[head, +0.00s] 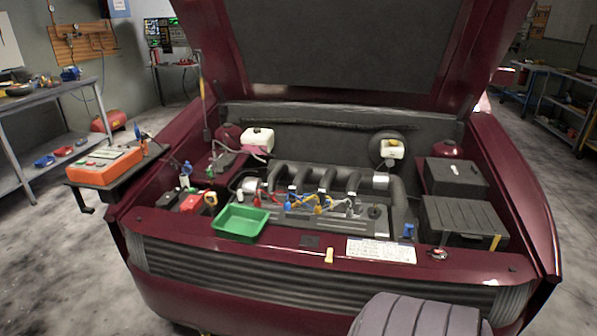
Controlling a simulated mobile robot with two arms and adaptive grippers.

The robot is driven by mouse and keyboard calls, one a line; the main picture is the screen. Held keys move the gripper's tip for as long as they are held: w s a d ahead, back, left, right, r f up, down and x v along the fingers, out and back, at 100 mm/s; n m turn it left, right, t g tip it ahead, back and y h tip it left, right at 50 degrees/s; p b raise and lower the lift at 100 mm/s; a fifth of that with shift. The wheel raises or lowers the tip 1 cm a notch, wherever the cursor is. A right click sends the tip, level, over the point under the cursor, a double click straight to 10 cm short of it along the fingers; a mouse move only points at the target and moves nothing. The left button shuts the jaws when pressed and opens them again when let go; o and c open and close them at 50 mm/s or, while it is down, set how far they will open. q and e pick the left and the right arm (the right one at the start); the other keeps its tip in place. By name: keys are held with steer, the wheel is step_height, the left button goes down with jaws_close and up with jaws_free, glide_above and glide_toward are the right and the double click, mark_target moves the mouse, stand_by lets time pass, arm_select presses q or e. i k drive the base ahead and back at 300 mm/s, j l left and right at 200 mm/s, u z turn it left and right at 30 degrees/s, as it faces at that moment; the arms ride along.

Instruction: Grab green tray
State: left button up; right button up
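The green tray (241,236) is a shallow rectangular open tray. It sits near the front edge of the open engine bay, left of centre, and looks empty. It lies just behind the dark red front panel (200,243) of the car; what bears it underneath is hidden. Neither of my grippers shows in the head view, and nothing is touching the tray.
The engine (340,185) with coloured leads is behind and right of the tray. A red-topped battery (190,203) is close on its left. An orange device (104,165) stands farther left. Black boxes (462,220) fill the bay's right. The raised hood (345,45) overhangs the rear.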

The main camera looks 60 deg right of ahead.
mark_target(243, 223)
steer(key=z, duration=1.5)
